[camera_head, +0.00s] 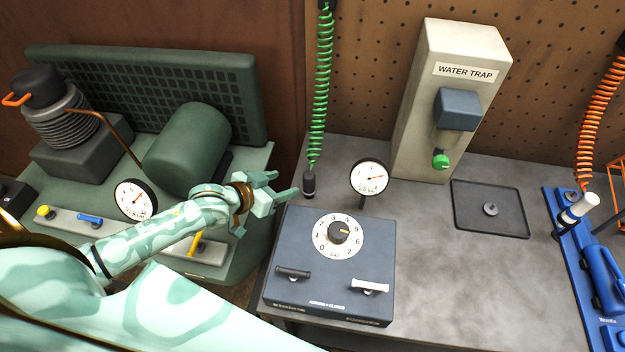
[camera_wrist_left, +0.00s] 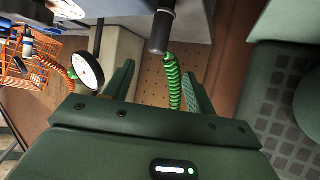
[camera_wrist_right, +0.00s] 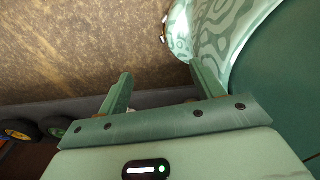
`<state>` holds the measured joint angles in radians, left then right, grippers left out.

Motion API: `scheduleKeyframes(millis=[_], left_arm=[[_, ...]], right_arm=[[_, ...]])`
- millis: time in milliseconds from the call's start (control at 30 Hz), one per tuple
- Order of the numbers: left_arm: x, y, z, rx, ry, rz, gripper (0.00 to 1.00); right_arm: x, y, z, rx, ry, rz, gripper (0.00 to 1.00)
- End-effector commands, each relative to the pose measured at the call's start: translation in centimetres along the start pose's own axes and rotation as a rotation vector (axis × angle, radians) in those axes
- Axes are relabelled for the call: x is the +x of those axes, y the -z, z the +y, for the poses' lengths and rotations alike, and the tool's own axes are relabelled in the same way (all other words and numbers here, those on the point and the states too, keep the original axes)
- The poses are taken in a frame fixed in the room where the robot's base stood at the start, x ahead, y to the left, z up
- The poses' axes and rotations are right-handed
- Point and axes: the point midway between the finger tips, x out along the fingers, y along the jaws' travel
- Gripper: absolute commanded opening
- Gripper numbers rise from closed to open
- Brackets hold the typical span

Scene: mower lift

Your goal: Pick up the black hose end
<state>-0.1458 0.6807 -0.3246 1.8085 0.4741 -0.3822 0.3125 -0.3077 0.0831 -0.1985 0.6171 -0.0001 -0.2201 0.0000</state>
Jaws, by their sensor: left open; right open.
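The black hose end (camera_head: 309,185) hangs at the bottom of a green coiled hose (camera_head: 321,90), above the back edge of the blue-grey control box. My left gripper (camera_head: 287,185) is open, just left of the hose end in the head view, with its fingers pointing toward it. In the left wrist view the black hose end (camera_wrist_left: 161,32) shows beyond the open fingers (camera_wrist_left: 160,85), and the green coil (camera_wrist_left: 174,80) shows between them. The fingers do not hold it. My right gripper (camera_wrist_right: 162,88) is open and empty in the right wrist view; it is not seen in the head view.
The control box (camera_head: 330,265) with a dial and two levers stands below the hose end. A pressure gauge (camera_head: 370,177) stands close on the right. The water trap (camera_head: 450,100) and a dark tray (camera_head: 492,222) are farther right. A green compressor (camera_head: 188,145) is left.

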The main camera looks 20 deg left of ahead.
Motion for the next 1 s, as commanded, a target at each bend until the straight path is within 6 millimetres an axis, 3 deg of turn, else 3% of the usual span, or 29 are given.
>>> scheduleKeyframes(millis=[33,133,400,633,967,1000], left_arm=[[1.6,-0.2,0.0,-0.001,0.001,0.003,0.56],[3.6,-0.2,0.0,-0.002,0.0,0.002,0.56],[6.2,0.0,0.1,0.0,0.0,0.001,0.56],[9.9,-0.1,0.5,0.0,0.0,-0.001,0.56],[10.8,0.1,0.5,0.001,0.0,-0.001,0.56],[10.8,0.1,0.5,0.001,0.0,-0.001,0.45]], right_arm=[[0.7,-0.4,-0.5,0.001,0.006,-0.006,0.66],[1.2,-0.4,-1.0,0.003,0.013,-0.007,0.66],[2.0,0.8,-0.6,0.002,0.008,0.011,0.66],[3.3,0.2,-0.4,0.0,0.006,0.002,0.66],[3.4,0.0,-0.1,-0.001,0.002,-0.001,0.66],[3.4,0.0,-0.1,-0.001,0.002,-0.001,0.66]])
